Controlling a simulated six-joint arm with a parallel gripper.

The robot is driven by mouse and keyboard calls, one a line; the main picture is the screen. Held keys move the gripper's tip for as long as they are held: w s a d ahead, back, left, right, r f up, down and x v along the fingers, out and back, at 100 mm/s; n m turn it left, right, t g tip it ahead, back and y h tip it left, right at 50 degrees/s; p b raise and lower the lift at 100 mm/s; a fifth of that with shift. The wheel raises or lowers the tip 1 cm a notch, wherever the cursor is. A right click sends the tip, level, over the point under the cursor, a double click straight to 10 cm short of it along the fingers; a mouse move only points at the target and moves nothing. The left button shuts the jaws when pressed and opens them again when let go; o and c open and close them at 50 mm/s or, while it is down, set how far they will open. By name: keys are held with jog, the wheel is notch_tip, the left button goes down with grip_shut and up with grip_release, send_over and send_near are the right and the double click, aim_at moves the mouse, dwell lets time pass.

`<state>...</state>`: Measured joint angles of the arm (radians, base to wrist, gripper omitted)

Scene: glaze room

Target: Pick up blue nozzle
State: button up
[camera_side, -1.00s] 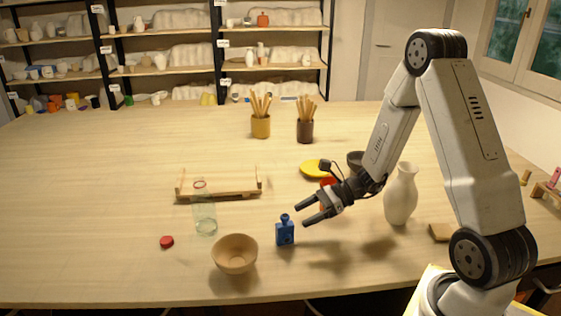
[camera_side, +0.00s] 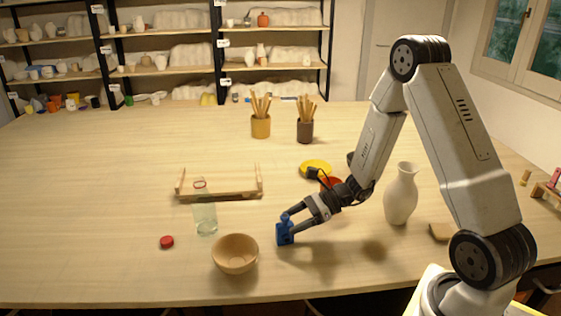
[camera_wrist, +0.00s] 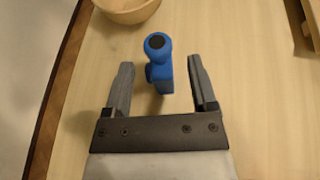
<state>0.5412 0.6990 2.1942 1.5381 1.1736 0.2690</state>
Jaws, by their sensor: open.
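In the wrist view my gripper (camera_wrist: 161,80) is open, with one finger on each side of the nozzle. Gaps show between the fingers and the nozzle. Part of the nozzle is hidden behind the fingers in the side view.
A wooden bowl (camera_side: 235,254) stands just left of the nozzle. A clear glass (camera_side: 206,218), a red cap (camera_side: 166,242) and a wooden rack (camera_side: 220,194) lie farther left. A white vase (camera_side: 400,196) and a yellow dish (camera_side: 315,168) are to the right and behind.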

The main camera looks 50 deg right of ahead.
aim_at(288, 222)
jog(key=shift+x, duration=2.25)
grip_shut()
